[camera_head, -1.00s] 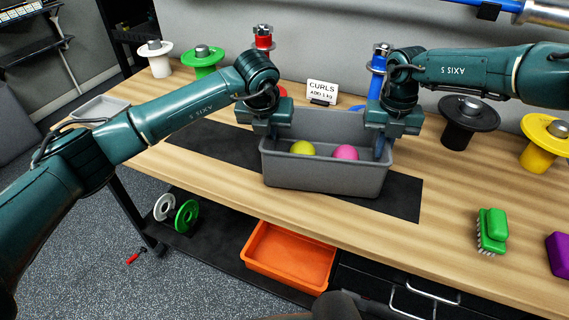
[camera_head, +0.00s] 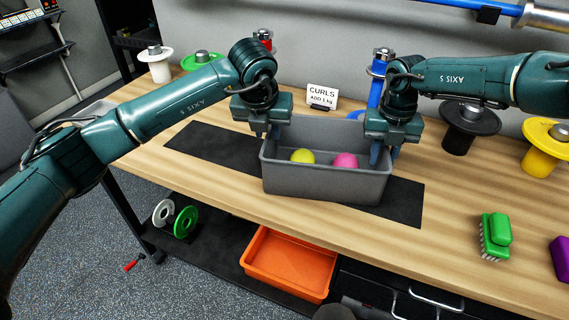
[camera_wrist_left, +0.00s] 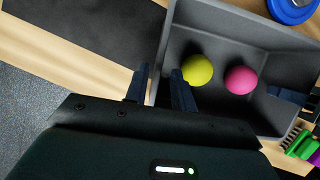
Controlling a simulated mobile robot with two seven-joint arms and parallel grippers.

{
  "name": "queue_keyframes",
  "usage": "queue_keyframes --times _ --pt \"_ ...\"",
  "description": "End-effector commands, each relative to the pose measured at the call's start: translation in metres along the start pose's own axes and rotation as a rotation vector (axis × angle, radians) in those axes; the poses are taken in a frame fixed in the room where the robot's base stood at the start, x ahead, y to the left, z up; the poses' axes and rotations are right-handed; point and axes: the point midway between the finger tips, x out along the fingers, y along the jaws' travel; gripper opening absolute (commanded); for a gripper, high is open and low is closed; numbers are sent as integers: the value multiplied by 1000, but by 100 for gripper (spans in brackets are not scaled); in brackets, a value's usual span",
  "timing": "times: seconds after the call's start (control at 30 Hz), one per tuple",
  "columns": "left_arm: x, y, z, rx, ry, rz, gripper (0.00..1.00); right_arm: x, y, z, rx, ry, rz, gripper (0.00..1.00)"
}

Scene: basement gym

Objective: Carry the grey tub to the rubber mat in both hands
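The grey tub (camera_head: 325,187) stands upright on the bench with a yellow ball (camera_head: 302,157) and a pink ball (camera_head: 345,161) inside. The black rubber mat (camera_head: 212,148) shows on both sides of the tub. My left gripper (camera_head: 265,132) is at the tub's left end. In the left wrist view its fingers (camera_wrist_left: 160,88) are apart on either side of the tub wall, with a gap showing. My right gripper (camera_head: 383,155) is at the right end, one blue finger inside the tub. Its fingers look apart; the outer one is partly hidden.
A "CURLS" sign (camera_head: 322,97) and a blue weight stand (camera_head: 378,80) are behind the tub. An orange tray (camera_head: 289,262) is on the lower shelf.

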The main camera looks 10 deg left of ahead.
Motion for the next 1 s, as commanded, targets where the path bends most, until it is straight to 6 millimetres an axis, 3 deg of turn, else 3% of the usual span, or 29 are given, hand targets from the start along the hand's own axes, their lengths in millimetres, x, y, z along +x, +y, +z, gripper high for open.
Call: queue_keyframes --times 0.1,0.3,0.57,1.0 --pt "-29 0 1 1 -5 0 25 0 0 0 0 0 0 25" --pt "-63 0 1 0 -2 2 25 0 0 0 0 0 0 25" --pt "-79 1 0 -1 0 2 25 -8 0 1 0 -2 1 25" --pt "-79 1 0 -1 0 2 25 -93 0 0 0 -3 2 25"
